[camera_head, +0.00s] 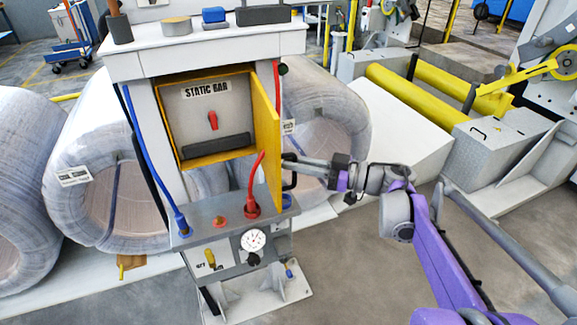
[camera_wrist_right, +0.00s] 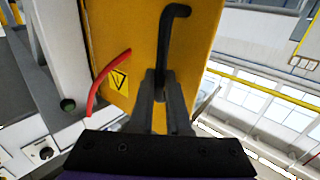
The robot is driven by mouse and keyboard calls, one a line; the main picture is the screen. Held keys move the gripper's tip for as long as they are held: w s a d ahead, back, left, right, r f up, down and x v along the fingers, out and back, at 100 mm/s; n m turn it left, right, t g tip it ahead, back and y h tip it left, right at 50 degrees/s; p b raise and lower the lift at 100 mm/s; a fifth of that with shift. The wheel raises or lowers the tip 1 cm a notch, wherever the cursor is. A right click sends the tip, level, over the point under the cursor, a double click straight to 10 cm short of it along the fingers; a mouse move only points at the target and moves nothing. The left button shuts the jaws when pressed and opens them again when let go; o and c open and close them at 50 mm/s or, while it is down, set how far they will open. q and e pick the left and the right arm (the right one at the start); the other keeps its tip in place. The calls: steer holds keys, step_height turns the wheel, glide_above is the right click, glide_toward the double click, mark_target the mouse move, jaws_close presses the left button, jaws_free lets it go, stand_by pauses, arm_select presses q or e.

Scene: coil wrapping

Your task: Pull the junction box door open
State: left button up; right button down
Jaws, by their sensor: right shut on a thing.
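The junction box (camera_head: 207,117) on the white stand has a grey inside panel marked STATIC BAR, with a red switch. Its yellow door (camera_head: 267,125) stands open, swung out on the right side. The door also fills the middle of the right wrist view (camera_wrist_right: 150,50), with a warning label. A black bent handle (camera_wrist_right: 166,60) is on the door's outer face. My right gripper (camera_head: 291,168) is at the handle, its fingers shut around the handle's lower part in the right wrist view (camera_wrist_right: 160,98). The left gripper is not in view.
A red cable (camera_head: 255,185) rises beside the door from a grey ledge with a gauge (camera_head: 252,240). A blue hose (camera_head: 152,155) runs down the left. Wrapped coils (camera_head: 110,165) stand behind. Yellow rollers (camera_head: 420,97) lie at the right. Open floor (camera_head: 360,260) lies under my right arm.

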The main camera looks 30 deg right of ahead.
steer(key=shift+w+d+r+n+g+y, duration=0.1)
steer(key=shift+d+n+g+y, duration=0.55)
steer(key=shift+d, duration=0.45)
steer(key=c, duration=1.2)
jaws_free()
steer(key=o, duration=0.3)
steer(key=shift+w+a, duration=0.1)
steer(key=shift+w, duration=0.05)
steer(key=v, duration=1.1)
